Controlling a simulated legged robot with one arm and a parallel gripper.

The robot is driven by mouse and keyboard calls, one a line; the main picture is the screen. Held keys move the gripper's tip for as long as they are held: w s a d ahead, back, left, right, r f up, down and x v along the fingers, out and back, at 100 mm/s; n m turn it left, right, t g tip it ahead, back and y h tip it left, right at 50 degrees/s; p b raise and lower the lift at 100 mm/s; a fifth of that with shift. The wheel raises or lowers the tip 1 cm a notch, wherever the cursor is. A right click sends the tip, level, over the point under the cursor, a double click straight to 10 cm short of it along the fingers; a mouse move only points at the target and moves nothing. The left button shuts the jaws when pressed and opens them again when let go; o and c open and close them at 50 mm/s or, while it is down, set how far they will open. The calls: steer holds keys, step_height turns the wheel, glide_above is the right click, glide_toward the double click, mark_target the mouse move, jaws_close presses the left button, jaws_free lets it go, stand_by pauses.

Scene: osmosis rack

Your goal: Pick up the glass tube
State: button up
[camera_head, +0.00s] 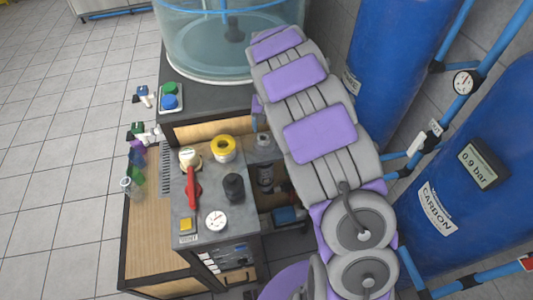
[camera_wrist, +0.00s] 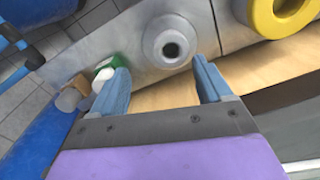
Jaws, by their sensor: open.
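A small, clear, glass-like tube or vessel (camera_head: 126,185) shows at the left side of the bench in the head view. I cannot tell for sure that it is the glass tube. My gripper (camera_wrist: 160,68) is open in the wrist view, with two blue fingers apart and nothing seen between them. A pale round fitting with a dark hole (camera_wrist: 172,48) lies beyond the fingertips. No clear glass tube can be made out in the wrist view. In the head view my purple and grey arm hides part of the scene, and the fingers are not clearly visible.
The grey bench top (camera_head: 186,226) carries a red-handled valve (camera_head: 193,190), a yellow ring (camera_head: 223,147), a black cylinder (camera_head: 234,187) and a white gauge (camera_head: 215,220). A clear water tank (camera_head: 205,50) stands behind. Blue tanks (camera_head: 480,190) with pipes stand right.

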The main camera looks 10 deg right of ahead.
mark_target(263, 134)
steer(key=f, duration=0.1)
steer(key=a+f, duration=0.1)
steer(key=a+f+b, duration=0.1)
steer(key=f, duration=0.1)
steer(key=shift+a, duration=0.25)
steer(key=shift+a+r, duration=0.1)
steer(key=shift+a, duration=0.15)
steer(key=shift+d, duration=1.1)
steer(key=c, duration=0.5)
steer(key=shift+c, duration=1.3)
steer(key=shift+a, duration=0.6)
steer(key=shift+c, duration=0.6)
